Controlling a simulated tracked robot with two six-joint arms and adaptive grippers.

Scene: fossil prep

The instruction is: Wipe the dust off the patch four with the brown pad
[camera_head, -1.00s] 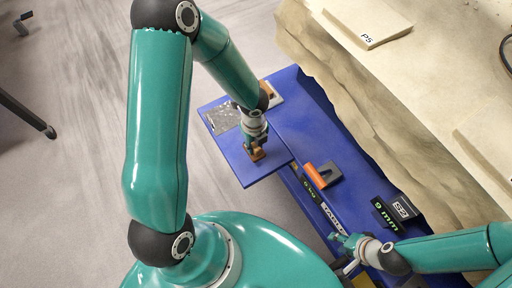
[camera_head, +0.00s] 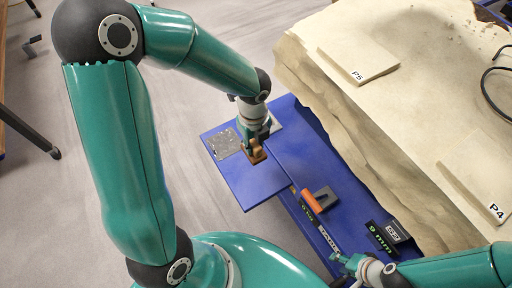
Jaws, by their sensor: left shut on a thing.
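Patch four, a pale raised slab labelled P4 (camera_head: 470,175), is at the right edge on the tan rock block. Dust on it is hard to make out. My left gripper (camera_head: 255,148) is shut on the brown pad (camera_head: 257,156), over the blue board (camera_head: 255,187) and left of the rock. Whether the pad touches the board is unclear. The gripper hides part of the pad. My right gripper (camera_head: 342,261) is low in the picture, near the front of the blue surface, well away from the patch; its fingers are too small to read.
The tan rock block (camera_head: 350,125) fills the right side, with slab P5 (camera_head: 357,58) at its far end. A grey plate (camera_head: 223,145), an orange-handled tool (camera_head: 312,201) and a dark 9 mm block (camera_head: 383,240) lie on the blue surfaces. A black cable (camera_head: 490,85) lies at upper right.

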